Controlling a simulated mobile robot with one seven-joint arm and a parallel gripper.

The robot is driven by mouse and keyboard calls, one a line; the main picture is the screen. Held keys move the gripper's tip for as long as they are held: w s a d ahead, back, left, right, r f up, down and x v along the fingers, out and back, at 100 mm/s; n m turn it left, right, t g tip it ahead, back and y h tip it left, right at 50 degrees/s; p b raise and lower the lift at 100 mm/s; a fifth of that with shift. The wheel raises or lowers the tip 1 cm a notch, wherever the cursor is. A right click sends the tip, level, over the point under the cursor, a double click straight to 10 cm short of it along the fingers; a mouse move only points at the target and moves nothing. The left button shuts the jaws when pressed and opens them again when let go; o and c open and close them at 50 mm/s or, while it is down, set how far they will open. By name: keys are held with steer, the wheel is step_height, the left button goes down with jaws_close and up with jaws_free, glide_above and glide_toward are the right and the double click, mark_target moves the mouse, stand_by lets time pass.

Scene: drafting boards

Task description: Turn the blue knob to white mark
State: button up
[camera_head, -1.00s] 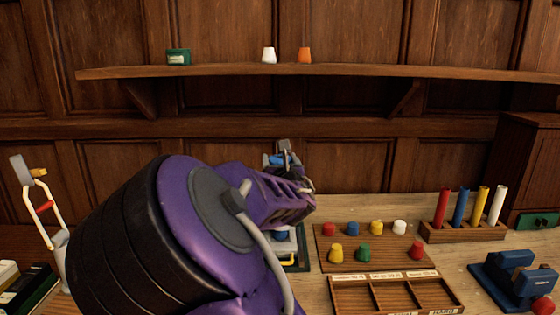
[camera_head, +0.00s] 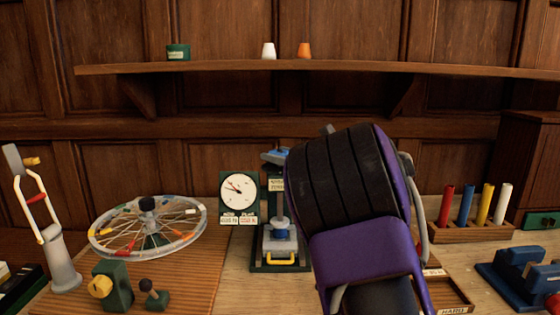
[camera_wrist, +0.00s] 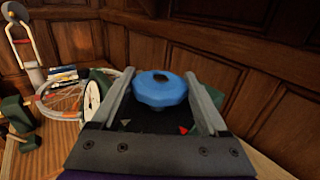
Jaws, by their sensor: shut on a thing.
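The blue knob (camera_wrist: 160,90) sits between my gripper's two grey fingers in the wrist view. My gripper (camera_wrist: 159,76) is shut on it. On the dark face beneath the knob, the wrist view shows a pale grey triangle (camera_wrist: 124,122) at left and a red triangle (camera_wrist: 184,130) at right. I cannot tell which way the knob points.
A dial gauge (camera_head: 239,189) stands just left of the stand. A spoked wheel (camera_head: 120,238) and a green block with a yellow knob (camera_head: 113,282) are further left. Coloured tubes stand in a wooden rack (camera_head: 465,232) at right. My arm covers most of the peg board and compartment tray.

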steer(key=n+g+y, duration=0.1)
steer(key=n+g, duration=0.1)
steer(key=g, duration=0.2)
steer(key=n+g+y, duration=0.2)
steer(key=n+g, duration=0.1)
steer(key=g, duration=0.1)
steer(key=shift+d+n+y+p, duration=0.1)
steer(key=shift+n+y+p, duration=0.2)
steer(key=shift+p, duration=0.1)
steer(key=n+g+p, duration=0.3)
steer(key=g, duration=0.1)
steer(key=shift+r+g, duration=0.15)
steer(key=shift+g, duration=0.15)
steer(key=shift+p, duration=0.45)
steer(key=shift+n+g+p, duration=0.6)
steer(key=shift+g, duration=0.4)
steer(key=o, duration=1.2)
steer(key=shift+a, duration=0.2)
steer(key=shift+o, duration=0.2)
steer(key=shift+d+f, duration=0.2)
